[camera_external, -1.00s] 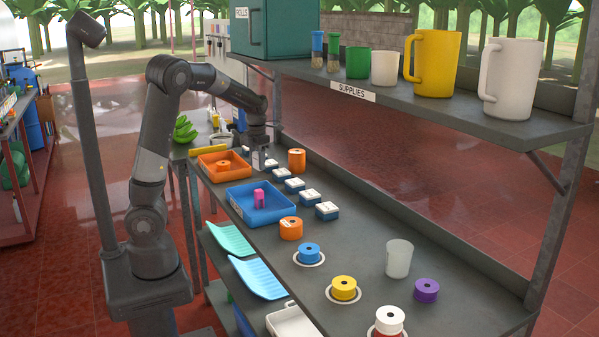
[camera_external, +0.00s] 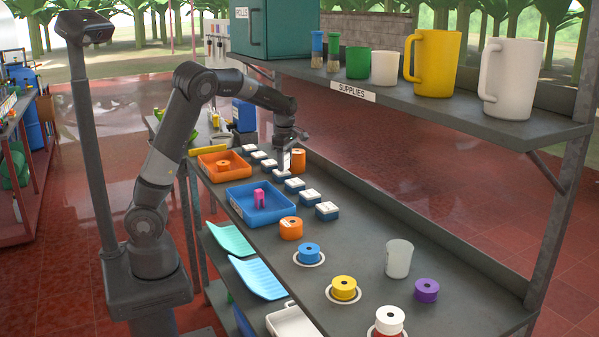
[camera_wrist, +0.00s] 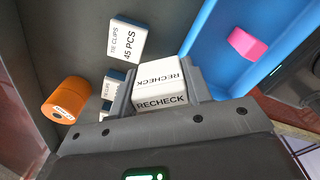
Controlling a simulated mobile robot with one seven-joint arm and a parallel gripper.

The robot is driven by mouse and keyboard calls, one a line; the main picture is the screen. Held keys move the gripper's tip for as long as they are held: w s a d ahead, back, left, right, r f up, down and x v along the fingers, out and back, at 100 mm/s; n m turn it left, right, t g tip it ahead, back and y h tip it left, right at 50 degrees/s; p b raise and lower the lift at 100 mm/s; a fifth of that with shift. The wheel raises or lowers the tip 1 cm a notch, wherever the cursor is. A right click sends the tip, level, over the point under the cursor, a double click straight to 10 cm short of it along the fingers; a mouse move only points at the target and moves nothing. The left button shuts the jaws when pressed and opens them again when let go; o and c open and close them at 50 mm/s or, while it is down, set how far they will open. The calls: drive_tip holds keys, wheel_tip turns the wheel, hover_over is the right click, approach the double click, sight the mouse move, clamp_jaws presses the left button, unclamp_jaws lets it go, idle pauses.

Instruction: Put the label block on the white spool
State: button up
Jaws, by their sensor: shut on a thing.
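My gripper (camera_external: 284,160) is over the row of label blocks at the far part of the bench. In the wrist view my gripper (camera_wrist: 160,95) is shut on a white block marked RECHECK (camera_wrist: 160,100), its lettered faces towards the camera. I cannot tell whether the block is clear of the bench.
Other white-topped blue blocks (camera_external: 327,210) stand in the row. A block marked TIE CLIPS (camera_wrist: 127,38) and an orange spool (camera_wrist: 64,99) are close to my gripper. A blue tray (camera_external: 236,205) lies beside the row. Yellow (camera_external: 344,288) and purple spools (camera_external: 426,290) and a clear cup (camera_external: 398,259) stand nearer. A shelf (camera_external: 430,95) overhangs the back.

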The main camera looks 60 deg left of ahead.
drive_tip(key=w+d+f+m, duration=0.1)
drive_tip(key=w+d+m, duration=0.3)
drive_tip(key=d+m, duration=0.2)
drive_tip(key=w+d+f+m, duration=0.1)
drive_tip(key=w+d+m, duration=0.4)
drive_tip(key=d+m, duration=0.2)
drive_tip(key=w+d+f+m, duration=0.2)
drive_tip(key=w+d+m, duration=0.2)
drive_tip(key=d+m, duration=0.3)
drive_tip(key=shift+w+d, duration=0.3)
drive_tip(key=shift+d, duration=0.05)
drive_tip(key=s+d+r+n, duration=0.1)
drive_tip(key=s+d+r, duration=0.15)
drive_tip(key=d, duration=1.05)
drive_tip(key=s+d+r+n, duration=0.1)
drive_tip(key=s+d+n, duration=0.15)
drive_tip(key=d, duration=1.05)
drive_tip(key=s+d+r+n, duration=0.3)
drive_tip(key=s+d, duration=0.7)
drive_tip(key=s, duration=0.1)
drive_tip(key=s+d+r+n, duration=0.2)
drive_tip(key=s+d+n, duration=0.1)
drive_tip(key=s+d, duration=0.7)
drive_tip(key=s+d+r+n, duration=0.3)
drive_tip(key=s+d, duration=0.7)
drive_tip(key=s, duration=0.1)
hover_over(391, 315)
wheel_tip(391, 315, down, 7)
drive_tip(key=shift+s+f, duration=0.1)
drive_tip(key=shift+f, duration=2.05)
